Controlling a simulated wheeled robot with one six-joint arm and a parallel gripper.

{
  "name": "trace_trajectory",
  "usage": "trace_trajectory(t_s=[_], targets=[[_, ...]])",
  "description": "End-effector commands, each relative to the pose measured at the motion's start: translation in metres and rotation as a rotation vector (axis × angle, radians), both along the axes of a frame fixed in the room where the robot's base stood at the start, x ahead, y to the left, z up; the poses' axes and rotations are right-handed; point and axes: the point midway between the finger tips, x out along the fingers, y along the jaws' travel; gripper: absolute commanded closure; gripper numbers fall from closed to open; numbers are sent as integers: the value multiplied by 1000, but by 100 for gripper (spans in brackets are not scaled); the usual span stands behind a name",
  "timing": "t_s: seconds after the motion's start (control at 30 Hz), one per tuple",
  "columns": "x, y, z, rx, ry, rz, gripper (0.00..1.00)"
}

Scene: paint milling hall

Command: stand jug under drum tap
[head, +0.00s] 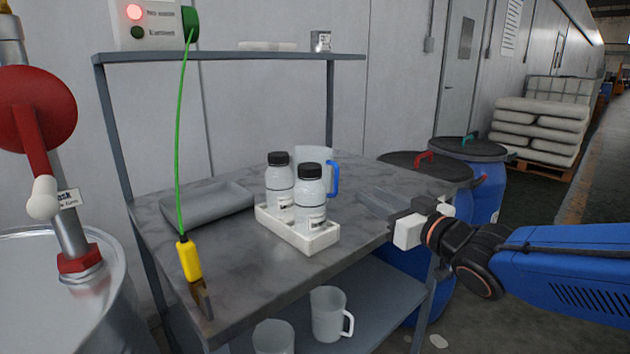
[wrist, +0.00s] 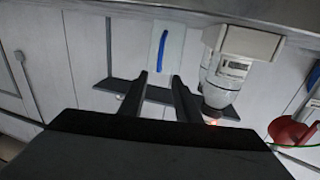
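A clear jug (head: 313,155) with a blue handle (head: 334,180) stands on the bench, partly hidden behind two white bottles. The jug (wrist: 158,55) also shows in the wrist view, upside down, beyond my fingers. My gripper (head: 378,203) is over the right side of the bench, to the right of the jug. In the wrist view its two fingers (wrist: 161,80) are apart with nothing between them. A metal drum (head: 60,285) stands at the far left, with an upright pipe carrying a red disc and lever (head: 38,120). I cannot make out a tap spout.
Two black-capped bottles (head: 280,188) stand in a white caddy (head: 318,240) in front of the jug. A grey tray (head: 205,208) lies at the bench's left. A yellow clamp (head: 188,260) on a green cable is at the front left edge. Blue drums (head: 485,195) stand at right.

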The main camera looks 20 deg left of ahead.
Motion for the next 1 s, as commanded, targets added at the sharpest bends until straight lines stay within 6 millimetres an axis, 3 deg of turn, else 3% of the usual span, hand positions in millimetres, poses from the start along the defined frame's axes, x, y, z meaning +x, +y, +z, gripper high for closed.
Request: trace_trajectory(t_s=[0.4,0.77,1.0], targets=[[35,52,-1,0,1,-1,70],[46,68,-1,-1,1,-1,70],[60,90,-4,-1,2,0,70]])
